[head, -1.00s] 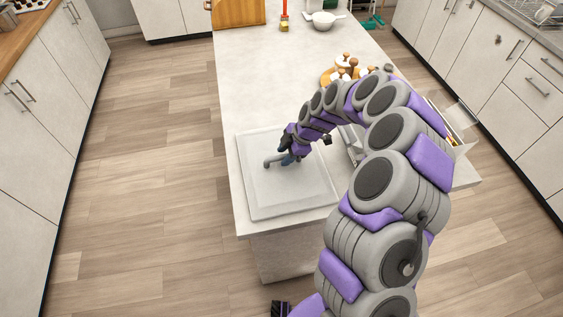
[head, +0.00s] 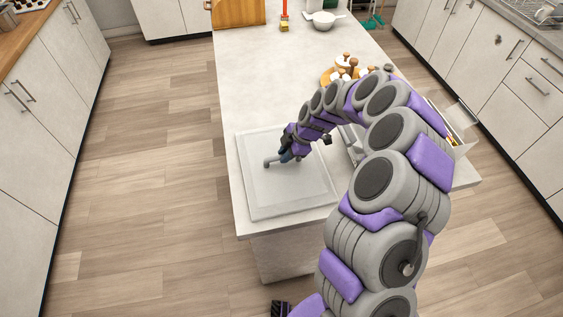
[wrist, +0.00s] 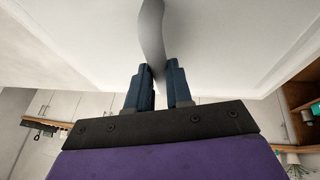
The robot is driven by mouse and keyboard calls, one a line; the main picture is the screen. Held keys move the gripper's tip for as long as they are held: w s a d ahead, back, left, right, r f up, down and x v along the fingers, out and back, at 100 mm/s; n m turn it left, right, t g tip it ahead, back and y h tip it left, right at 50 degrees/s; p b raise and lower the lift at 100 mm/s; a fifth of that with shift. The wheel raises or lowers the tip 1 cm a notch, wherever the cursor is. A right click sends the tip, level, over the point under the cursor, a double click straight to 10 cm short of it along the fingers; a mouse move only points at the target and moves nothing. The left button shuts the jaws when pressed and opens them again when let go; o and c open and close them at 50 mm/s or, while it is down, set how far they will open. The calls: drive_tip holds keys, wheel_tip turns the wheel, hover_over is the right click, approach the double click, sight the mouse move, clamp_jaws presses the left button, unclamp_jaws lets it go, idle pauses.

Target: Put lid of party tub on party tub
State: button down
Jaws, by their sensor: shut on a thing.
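The lid (head: 290,197) is a pale grey rectangular panel with a raised rim and a grey handle (head: 269,162). It is at the near end of the counter and looks level. Whether it touches what is below cannot be told. My gripper (head: 287,156) is over the lid's middle, shut on the handle. In the wrist view, the two dark blue fingers (wrist: 160,80) are on either side of the grey handle (wrist: 152,35), with the pale lid (wrist: 235,40) filling the frame beyond. I cannot clearly make out the party tub; a grey metallic object (head: 351,143) is partly hidden behind my arm.
The pale counter (head: 256,82) is clear along its left and middle. A wooden tray with several jars (head: 343,72) stands to the right. A white bowl (head: 323,20) and a brush (head: 284,22) are at the far end. An open box (head: 455,140) stands right of my arm.

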drive_tip(key=shift+r+b, duration=0.3)
drive_tip(key=shift+r, duration=0.75)
drive_tip(key=shift+r, duration=2.45)
